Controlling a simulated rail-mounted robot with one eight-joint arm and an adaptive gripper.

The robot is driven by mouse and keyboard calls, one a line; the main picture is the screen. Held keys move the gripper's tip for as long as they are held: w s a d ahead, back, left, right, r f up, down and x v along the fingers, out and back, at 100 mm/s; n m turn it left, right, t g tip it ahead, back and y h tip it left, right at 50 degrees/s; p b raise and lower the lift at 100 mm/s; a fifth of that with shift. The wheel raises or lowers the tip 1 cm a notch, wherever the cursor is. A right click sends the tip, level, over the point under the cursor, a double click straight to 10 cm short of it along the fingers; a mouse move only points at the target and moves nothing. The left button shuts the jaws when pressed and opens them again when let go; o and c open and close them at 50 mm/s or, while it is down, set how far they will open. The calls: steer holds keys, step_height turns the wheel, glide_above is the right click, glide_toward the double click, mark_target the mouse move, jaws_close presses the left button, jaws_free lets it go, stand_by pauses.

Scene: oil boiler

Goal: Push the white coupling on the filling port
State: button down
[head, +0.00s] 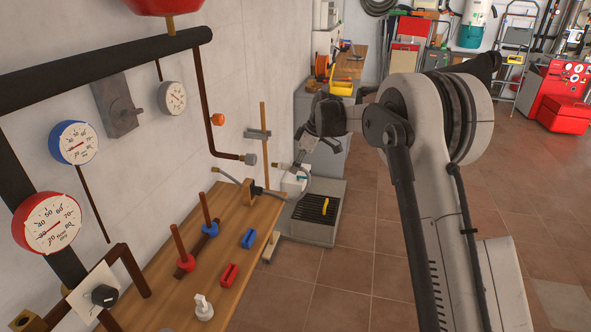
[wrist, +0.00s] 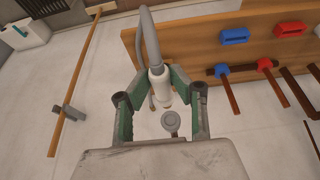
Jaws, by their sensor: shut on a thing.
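In the wrist view, the white coupling (wrist: 160,86) sits at the end of a grey hose (wrist: 151,38), between my gripper's two green-padded fingers. My gripper (wrist: 162,92) is shut on it. A round grey fitting (wrist: 171,120), which looks like the filling port, shows close to the coupling's end. I cannot tell whether they touch. In the head view, my gripper (head: 300,167) is small, past the bench's far end, with the grey hose (head: 276,195) curving toward it. The coupling is hard to make out there.
The wooden bench (head: 215,255) holds red and blue blocks and upright handles. A wooden pole (head: 264,150) with a grey clamp leans at the wall. A brown pipe (head: 203,100) runs down the wall. A grey box with a black grate (head: 312,208) stands on the floor. Open tiled floor lies right.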

mark_target(282, 163)
steer(key=shift+r, duration=0.4)
steer(key=shift+w+a, duration=0.2)
steer(key=shift+a, duration=0.55)
steer(key=shift+w+a, duration=0.25)
steer(key=shift+a, duration=0.5)
steer(key=shift+w+a, duration=0.2)
steer(key=shift+a, duration=0.55)
steer(key=shift+w+a+b, duration=0.25)
steer(key=shift+w+a, duration=0.05)
steer(key=shift+a, duration=0.65)
steer(key=shift+w+a+b, duration=0.2)
steer(key=shift+w+a, duration=0.05)
steer(key=shift+a, duration=0.65)
stand_by(0.5)
steer(key=c, duration=1.4)
jaws_free()
steer(key=shift+c, duration=0.2)
steer(key=v, duration=1.2)
